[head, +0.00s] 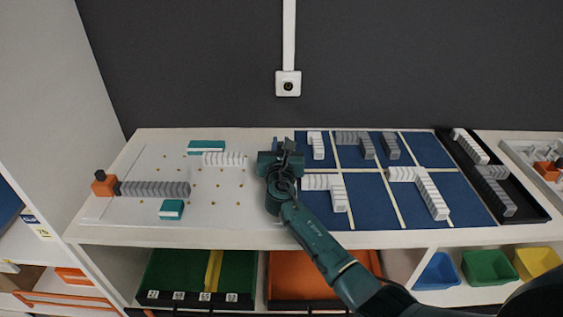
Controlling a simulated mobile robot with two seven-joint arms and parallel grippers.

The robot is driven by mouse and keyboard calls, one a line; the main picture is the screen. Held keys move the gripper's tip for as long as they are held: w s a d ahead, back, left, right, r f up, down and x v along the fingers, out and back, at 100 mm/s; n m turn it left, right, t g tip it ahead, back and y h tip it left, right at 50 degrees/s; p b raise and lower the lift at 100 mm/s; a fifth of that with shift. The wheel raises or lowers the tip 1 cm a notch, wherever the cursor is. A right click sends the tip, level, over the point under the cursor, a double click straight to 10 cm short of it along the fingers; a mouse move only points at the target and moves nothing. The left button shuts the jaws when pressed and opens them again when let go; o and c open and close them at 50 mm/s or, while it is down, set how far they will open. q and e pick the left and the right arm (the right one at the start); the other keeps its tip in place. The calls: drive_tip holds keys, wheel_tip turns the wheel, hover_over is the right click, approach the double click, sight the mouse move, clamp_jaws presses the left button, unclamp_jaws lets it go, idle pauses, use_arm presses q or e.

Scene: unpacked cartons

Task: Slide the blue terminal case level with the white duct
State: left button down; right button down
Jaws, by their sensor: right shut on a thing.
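A white ribbed duct (223,158) lies on the white board at the left. A blue-green case (206,147) lies just behind it, and another blue-green case (171,209) lies nearer the board's front edge. I cannot tell which case, if either, is the task's blue terminal case. My right gripper (280,165) is at the board's right edge, right of the white duct. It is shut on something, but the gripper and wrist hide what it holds. My left gripper is not in view.
A grey ribbed duct (155,188) with an orange block (103,184) at its left end lies on the white board (125,212). Small yellow pegs dot the board. To the right, a blue panel (375,208) carries white and grey ducts. Bins stand below.

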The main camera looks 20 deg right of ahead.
drive_tip(key=shift+w, duration=0.15)
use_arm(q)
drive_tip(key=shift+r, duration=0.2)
use_arm(e)
drive_tip(key=c, duration=1.4)
unclamp_jaws()
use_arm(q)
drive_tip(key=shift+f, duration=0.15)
use_arm(e)
drive_tip(key=shift+o, duration=0.2)
drive_tip(key=p+v, duration=0.1)
drive_tip(key=v, duration=1.1)
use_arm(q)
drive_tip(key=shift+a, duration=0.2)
use_arm(e)
drive_tip(key=shift+s+a, duration=0.15)
drive_tip(key=shift+s, duration=0.45)
